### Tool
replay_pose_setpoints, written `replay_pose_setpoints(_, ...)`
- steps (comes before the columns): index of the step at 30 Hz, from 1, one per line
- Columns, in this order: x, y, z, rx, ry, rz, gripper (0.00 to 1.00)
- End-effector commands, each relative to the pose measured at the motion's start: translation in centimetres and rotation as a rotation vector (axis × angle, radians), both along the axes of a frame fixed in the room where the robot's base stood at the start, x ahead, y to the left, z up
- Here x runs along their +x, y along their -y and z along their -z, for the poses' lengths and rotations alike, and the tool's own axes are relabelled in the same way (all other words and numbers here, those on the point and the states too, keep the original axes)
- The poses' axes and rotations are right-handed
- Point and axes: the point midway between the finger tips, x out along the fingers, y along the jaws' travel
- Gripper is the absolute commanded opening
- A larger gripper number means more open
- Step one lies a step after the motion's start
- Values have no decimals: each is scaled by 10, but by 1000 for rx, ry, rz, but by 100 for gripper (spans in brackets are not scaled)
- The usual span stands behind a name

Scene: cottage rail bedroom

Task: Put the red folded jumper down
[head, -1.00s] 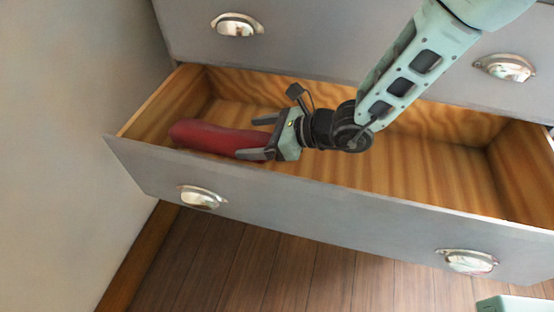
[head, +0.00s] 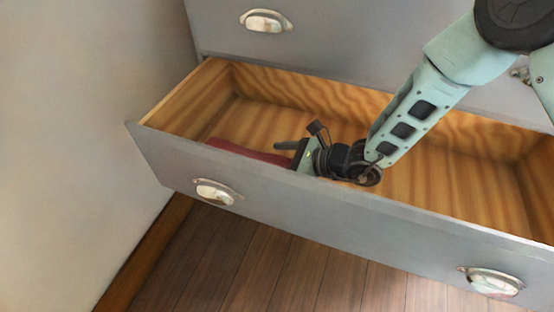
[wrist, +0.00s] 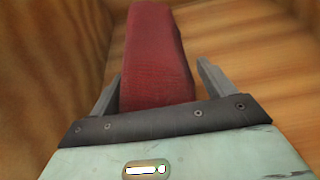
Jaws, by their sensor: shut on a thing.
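The red folded jumper (head: 245,154) is low inside the open drawer, near its left end and close behind the front panel, which hides its lower part in the head view. My gripper (head: 288,154) is inside the drawer at the jumper's right end. In the wrist view the jumper (wrist: 155,60) runs away from me between the two fingers of my gripper (wrist: 158,85), which is shut on it. I cannot tell whether the jumper touches the drawer floor.
The open wooden drawer (head: 410,185) has a grey front panel with two metal cup handles (head: 217,192). Its middle and right are empty. A closed drawer with a handle (head: 266,20) is above. A pale wall (head: 80,130) stands at left, wooden floor (head: 260,270) below.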

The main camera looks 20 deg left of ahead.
Motion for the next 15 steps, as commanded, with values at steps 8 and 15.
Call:
replay_pose_setpoints(8,0,0,1,0,0,0,100)
replay_pose_setpoints(15,0,13,-7,-2,-2,2,100)
